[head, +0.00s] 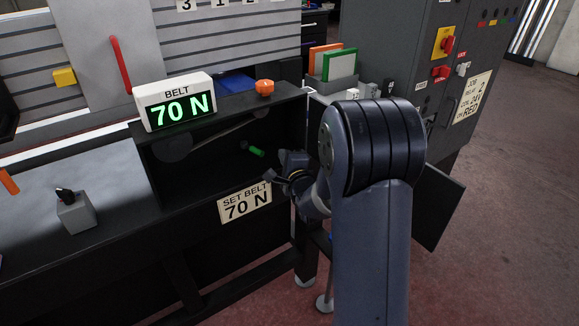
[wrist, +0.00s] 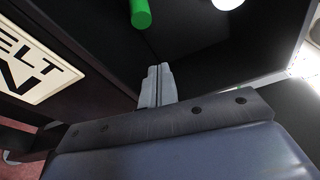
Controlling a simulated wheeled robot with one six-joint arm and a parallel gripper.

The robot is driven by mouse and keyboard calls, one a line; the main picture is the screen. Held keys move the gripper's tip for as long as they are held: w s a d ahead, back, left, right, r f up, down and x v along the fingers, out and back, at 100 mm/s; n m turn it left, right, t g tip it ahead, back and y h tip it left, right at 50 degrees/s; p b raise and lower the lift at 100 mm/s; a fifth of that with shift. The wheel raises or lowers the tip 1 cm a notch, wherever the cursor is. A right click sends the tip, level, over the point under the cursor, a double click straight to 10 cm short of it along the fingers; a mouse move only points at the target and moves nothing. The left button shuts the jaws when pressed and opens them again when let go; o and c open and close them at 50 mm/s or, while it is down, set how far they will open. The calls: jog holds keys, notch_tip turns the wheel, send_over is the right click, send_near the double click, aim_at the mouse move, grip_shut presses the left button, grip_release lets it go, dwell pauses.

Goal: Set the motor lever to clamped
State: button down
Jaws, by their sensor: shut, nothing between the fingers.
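A green handle (head: 252,149), which looks like the end of the motor lever, sticks out inside the dark open belt compartment. The wrist view shows the green handle (wrist: 140,14) at the top edge; the rest of the lever is cut off there. My gripper (head: 268,176) is at the compartment's front right, below and to the right of the handle. In the wrist view my gripper (wrist: 155,80) has its two grey fingers together, empty, apart from the green handle. No label shows the lever's setting.
The belt display (head: 178,104) reads 70 N, and a sign (head: 245,202) says SET BELT 70 N. An orange knob (head: 265,87) sits on the ledge above the compartment. An open dark door panel (head: 438,212) stands at the right, behind my arm.

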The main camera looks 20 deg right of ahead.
aim_at(264, 170)
jog(key=shift+w+a, duration=0.3)
jog(key=shift+w, duration=0.25)
jog(key=shift+w+a, duration=0.25)
jog(key=shift+w, duration=0.25)
jog(key=shift+s+a+r, duration=0.15)
jog(key=shift+s+a, duration=0.15)
jog(key=shift+a, duration=0.25)
jog(key=shift+s+a+r, duration=0.1)
jog(key=shift+s+a, duration=0.15)
jog(key=shift+a, duration=0.25)
jog(key=shift+s+a, duration=0.2)
jog(key=shift+a, duration=0.1)
jog(key=shift+a+b, duration=0.1)
jog(key=shift+b, duration=0.2)
jog(key=shift+s+a+f+b, duration=0.2)
jog(key=shift+s+a+b, duration=0.15)
jog(key=shift+b, duration=0.7)
jog(key=shift+s+a+b, duration=0.2)
jog(key=shift+a+b, duration=0.3)
jog(key=shift+b, duration=0.3)
jog(key=shift+s+a+r, duration=0.1)
jog(key=shift+a+r, duration=0.05)
jog(key=shift+r, duration=0.1)
